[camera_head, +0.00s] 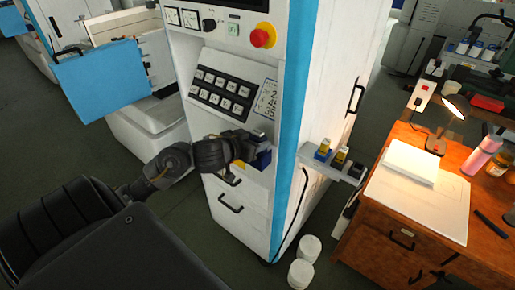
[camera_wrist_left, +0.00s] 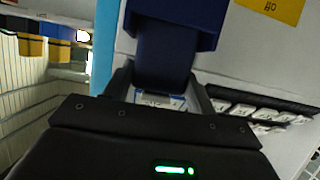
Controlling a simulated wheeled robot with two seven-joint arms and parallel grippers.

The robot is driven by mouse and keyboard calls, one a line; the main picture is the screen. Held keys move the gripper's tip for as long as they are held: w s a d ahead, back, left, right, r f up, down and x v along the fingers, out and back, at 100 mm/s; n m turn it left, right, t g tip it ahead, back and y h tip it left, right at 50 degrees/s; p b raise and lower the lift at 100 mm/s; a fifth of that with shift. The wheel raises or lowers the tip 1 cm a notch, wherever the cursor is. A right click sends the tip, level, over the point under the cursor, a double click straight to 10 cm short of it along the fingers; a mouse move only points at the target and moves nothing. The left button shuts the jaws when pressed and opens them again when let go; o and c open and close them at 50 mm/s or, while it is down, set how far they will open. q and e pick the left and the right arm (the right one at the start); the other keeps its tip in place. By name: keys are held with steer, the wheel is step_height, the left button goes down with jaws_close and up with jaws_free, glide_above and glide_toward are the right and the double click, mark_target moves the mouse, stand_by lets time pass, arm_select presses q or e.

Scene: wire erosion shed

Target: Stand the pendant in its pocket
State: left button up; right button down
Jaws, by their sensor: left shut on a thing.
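My left gripper (camera_head: 252,147) is in front of the white cabinet, below its keypad. In the left wrist view its jaws (camera_wrist_left: 165,88) are shut on a narrow blue piece (camera_wrist_left: 165,60), which I take for the pendant. A wider blue block (camera_wrist_left: 180,12) joins or meets its far end, also visible beside the gripper in the head view (camera_head: 262,161). I cannot tell if this block is the pocket or part of the pendant. The gripper hides much of both. My right gripper is not in view.
The cabinet (camera_head: 245,207) carries a keypad (camera_head: 223,88) and a red stop button (camera_head: 263,35). A side shelf (camera_head: 333,170) holds small blue and yellow items. A wooden desk (camera_head: 385,238) stands right; white tubs (camera_head: 301,273) stand on the floor.

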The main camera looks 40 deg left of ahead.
arm_select(q)
steer(key=shift+s, duration=0.15)
steer(key=shift+f, duration=0.2)
steer(key=o, duration=1.1)
steer(key=shift+o, duration=0.2)
steer(key=shift+r, duration=0.1)
